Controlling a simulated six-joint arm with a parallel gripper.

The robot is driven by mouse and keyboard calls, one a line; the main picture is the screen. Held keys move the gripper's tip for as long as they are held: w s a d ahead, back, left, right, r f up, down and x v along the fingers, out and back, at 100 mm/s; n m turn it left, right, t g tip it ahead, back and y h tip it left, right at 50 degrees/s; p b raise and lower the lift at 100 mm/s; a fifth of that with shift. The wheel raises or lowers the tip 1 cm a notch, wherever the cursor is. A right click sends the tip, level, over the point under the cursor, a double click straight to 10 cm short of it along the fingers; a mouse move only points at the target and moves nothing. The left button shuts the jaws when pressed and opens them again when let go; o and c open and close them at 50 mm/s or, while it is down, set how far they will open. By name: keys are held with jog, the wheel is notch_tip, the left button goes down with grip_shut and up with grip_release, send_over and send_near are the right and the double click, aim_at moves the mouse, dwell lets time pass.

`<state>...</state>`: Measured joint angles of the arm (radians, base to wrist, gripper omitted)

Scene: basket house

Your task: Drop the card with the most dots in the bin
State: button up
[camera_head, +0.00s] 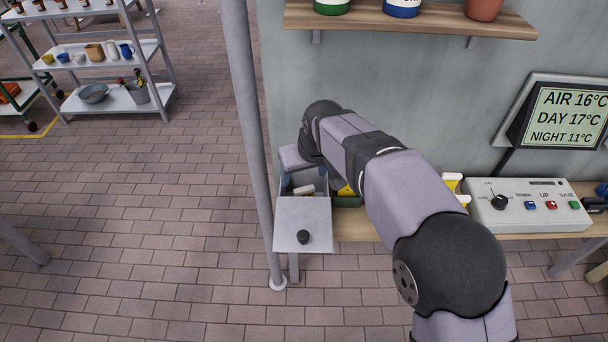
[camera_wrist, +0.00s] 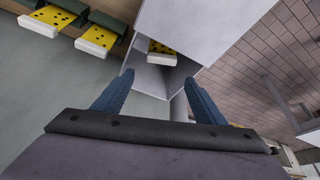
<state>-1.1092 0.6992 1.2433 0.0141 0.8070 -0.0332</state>
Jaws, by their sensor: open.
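My gripper (camera_wrist: 160,76) is open, its two blue fingers apart with nothing between the tips. It points into the mouth of the grey box-shaped bin (camera_wrist: 178,78). A yellow card (camera_wrist: 161,47) with black dots and a white end shows within the bin's walls, beyond the fingertips; I cannot tell whether it rests on the bottom. Two more yellow dotted cards (camera_wrist: 51,19) (camera_wrist: 97,38) with white ends sit in dark green holders at the upper left of the wrist view. In the head view the bin (camera_head: 318,183) is partly hidden by my wrist.
The bin's flat lid (camera_head: 302,234) with a black knob is at its front. A bench (camera_head: 356,230) runs right from there, with a control box (camera_head: 530,208) on it. A grey post (camera_head: 250,130) stands close left of the bin. A shelf with pots (camera_head: 410,20) is above.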

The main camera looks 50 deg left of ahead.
jog(key=shift+b+v, duration=1)
jog(key=shift+v, duration=2.1)
jog(key=w+d+f+m+h, duration=0.1)
jog(key=w+d+f+m, duration=0.15)
jog(key=d, duration=0.65)
jog(key=w+d+f+m+h, duration=0.15)
jog(key=w+d, duration=0.25)
jog(key=d, duration=0.6)
jog(key=w+d+f+m, duration=0.15)
jog(key=w+d, duration=0.25)
jog(key=d, duration=0.5)
jog(key=s+d+f+m, duration=0.2)
jog(key=s+d, duration=0.2)
jog(key=d, duration=0.4)
jog(key=s+d+f+m+g+h, duration=0.1)
jog(key=s+d+f+m, duration=0.2)
jog(key=s+d, duration=0.2)
jog(key=s+d+f+m, duration=0.2)
jog(key=s+d, duration=0.3)
jog(key=d, duration=0.6)
jog(key=shift+s+d+f+g, duration=0.2)
jog(key=shift+d+f+g, duration=0.15)
jog(key=shift+f+g, duration=0.1)
jog(key=shift+m+h, duration=0.25)
